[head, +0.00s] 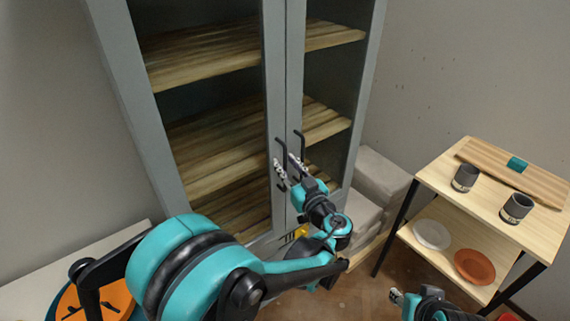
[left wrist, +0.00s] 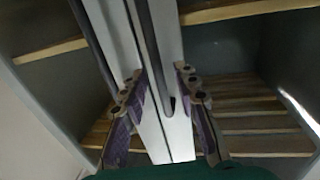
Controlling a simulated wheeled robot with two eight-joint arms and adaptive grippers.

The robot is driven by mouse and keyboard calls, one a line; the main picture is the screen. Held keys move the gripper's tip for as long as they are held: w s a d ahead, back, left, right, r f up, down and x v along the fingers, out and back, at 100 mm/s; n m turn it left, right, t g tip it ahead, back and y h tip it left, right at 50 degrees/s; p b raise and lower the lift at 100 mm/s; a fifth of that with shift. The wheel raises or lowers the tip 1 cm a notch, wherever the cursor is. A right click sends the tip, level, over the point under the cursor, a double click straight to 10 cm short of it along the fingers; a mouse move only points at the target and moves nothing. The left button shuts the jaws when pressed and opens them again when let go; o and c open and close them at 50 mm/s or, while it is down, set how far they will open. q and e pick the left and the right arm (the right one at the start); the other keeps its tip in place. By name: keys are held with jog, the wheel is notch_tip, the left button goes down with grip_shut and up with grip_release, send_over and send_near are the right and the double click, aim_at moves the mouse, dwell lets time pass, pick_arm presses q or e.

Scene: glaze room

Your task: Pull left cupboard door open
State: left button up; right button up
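The grey cupboard has a glass left door (head: 268,90) and right door (head: 293,60), both apparently shut, meeting at a middle seam. Each has a dark upright bar handle: left handle (head: 277,150) and right handle (head: 302,140). My left gripper (head: 287,169) is open at the handles. In the left wrist view its fingers (left wrist: 158,95) stand apart, with the picture's right-hand bar (left wrist: 148,45) between them. The left-hand bar (left wrist: 90,38) runs down to the left finger; I cannot tell whether they touch. My right gripper (head: 398,297) is low, away from the cupboard.
A small wooden shelf unit (head: 440,185) on the right holds two dark cups, a board with a teal block, and plates below. Pale blocks (head: 380,175) stand beside the cupboard. A pale surface with an orange disc (head: 95,300) lies at lower left.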

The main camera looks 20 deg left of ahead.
pick_arm(q)
jog(key=shift+w+a, duration=0.45)
jog(key=shift+w, duration=0.05)
jog(key=shift+c, duration=0.4)
grip_shut()
jog(key=shift+s, duration=0.1)
